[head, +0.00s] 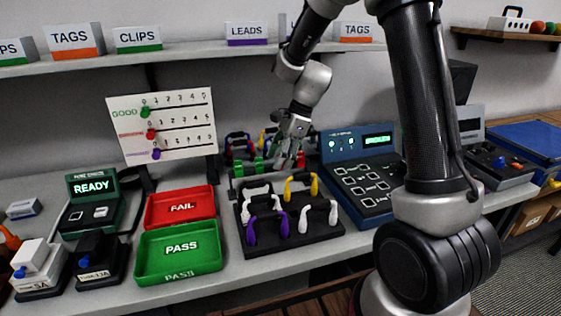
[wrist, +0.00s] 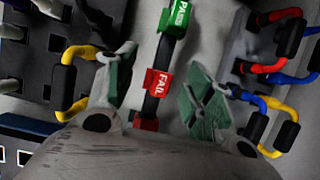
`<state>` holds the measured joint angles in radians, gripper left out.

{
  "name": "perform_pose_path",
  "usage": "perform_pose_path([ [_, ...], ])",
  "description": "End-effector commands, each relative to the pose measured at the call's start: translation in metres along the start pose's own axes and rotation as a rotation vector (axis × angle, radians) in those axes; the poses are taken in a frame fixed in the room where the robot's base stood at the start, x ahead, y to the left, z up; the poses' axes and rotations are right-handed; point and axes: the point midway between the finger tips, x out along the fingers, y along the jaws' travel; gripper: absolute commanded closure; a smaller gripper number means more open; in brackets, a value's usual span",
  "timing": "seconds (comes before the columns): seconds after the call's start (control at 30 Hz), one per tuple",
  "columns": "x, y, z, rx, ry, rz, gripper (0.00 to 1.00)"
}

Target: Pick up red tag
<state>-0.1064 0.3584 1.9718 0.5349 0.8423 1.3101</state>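A red tag (wrist: 158,81) marked FAIL sits on a dark strip in the wrist view, between the two green-padded fingers of my gripper (wrist: 157,62). The fingers are spread, with visible gaps on both sides of the tag. A green tag (wrist: 175,18) marked PASS is farther along the same strip. Another red piece (wrist: 146,122) shows near the palm, partly hidden. In the head view my gripper (head: 288,157) reaches down behind the cable rack, with a red tag (head: 300,160) just right of it and a green tag (head: 260,165) to its left.
A dark rack (head: 310,236) of white, purple and yellow cables stands in front of my gripper. The red FAIL tray (head: 153,222) and green PASS tray (head: 150,270) lie to the left. A blue tester (head: 345,175) stands close on the right. A shelf (head: 200,60) runs above.

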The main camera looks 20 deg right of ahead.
Motion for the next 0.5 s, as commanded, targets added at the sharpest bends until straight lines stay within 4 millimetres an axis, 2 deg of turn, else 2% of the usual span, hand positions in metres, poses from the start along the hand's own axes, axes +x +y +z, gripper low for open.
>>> perform_pose_path([
  [0.03, -0.0002, -0.0001, 0.0000, 0.000, 0.000, 0.000, 0.56],
  [0.2, -0.0003, -0.0001, -0.0001, 0.000, 0.000, 0.000, 0.85],
  [0.5, -0.0006, -0.0001, 0.0000, 0.000, 0.000, 0.000, 0.85],
])
